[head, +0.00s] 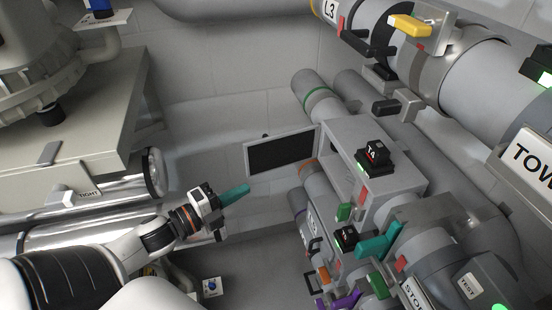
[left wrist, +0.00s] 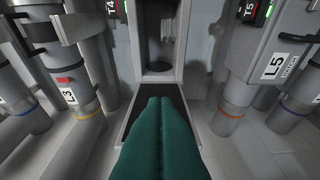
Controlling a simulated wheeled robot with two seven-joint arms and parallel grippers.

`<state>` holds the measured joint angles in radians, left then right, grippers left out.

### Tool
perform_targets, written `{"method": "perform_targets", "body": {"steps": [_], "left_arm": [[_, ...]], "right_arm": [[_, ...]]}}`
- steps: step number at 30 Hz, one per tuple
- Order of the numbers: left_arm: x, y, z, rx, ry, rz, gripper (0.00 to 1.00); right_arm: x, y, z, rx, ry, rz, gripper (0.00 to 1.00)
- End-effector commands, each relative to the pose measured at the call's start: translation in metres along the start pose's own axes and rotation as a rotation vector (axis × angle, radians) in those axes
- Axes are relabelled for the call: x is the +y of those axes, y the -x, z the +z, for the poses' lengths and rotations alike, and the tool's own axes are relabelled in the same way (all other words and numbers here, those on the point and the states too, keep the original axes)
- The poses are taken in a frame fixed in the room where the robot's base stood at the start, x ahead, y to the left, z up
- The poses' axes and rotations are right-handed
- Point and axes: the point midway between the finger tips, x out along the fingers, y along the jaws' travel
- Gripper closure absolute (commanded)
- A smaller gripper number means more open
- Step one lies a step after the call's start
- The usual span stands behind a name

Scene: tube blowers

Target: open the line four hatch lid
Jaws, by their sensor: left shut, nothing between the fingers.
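The line four hatch lid (head: 282,152) is a dark panel in a light grey frame. In the head view it stands out from the left side of the grey box (head: 390,158) that carries the T4 unit (head: 372,152). In the left wrist view the lid (left wrist: 125,108) lies swung out below an open hatch mouth (left wrist: 160,48). My left gripper (head: 235,194) has teal fingers, shut and empty, just below and left of the lid in the head view. In the left wrist view the fingers (left wrist: 160,120) overlap the lid; contact cannot be told. My right gripper is not in view.
Pipe L3 (left wrist: 75,90) stands left and L5 (left wrist: 240,85) right of the hatch in the left wrist view. A large grey pipe with a yellow handle (head: 408,27) crosses the upper right. A silver cylinder (head: 100,205) lies left.

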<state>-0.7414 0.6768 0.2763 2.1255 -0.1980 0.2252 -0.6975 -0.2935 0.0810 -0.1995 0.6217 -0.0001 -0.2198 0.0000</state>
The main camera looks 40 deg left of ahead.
Motion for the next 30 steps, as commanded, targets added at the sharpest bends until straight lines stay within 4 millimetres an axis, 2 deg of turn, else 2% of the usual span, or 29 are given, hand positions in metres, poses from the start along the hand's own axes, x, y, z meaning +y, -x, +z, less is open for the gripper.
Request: {"method": "perform_targets", "body": {"steps": [5,11,20,24,30], "left_arm": [[0.002,-0.017,0.000,-0.002,-0.001,0.003,1.00],[0.003,-0.052,-0.001,-0.001,-0.002,0.004,1.00],[0.003,-0.102,-0.001,0.000,0.000,0.003,1.00],[0.002,-0.105,-0.024,0.002,-0.002,-0.003,1.00],[0.000,-0.108,-0.037,-0.001,0.000,-0.002,1.00]], "right_arm": [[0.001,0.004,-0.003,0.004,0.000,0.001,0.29],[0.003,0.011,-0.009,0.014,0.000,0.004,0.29],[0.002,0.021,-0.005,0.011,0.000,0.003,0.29],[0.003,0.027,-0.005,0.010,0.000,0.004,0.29],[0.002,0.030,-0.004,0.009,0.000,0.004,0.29]]}}
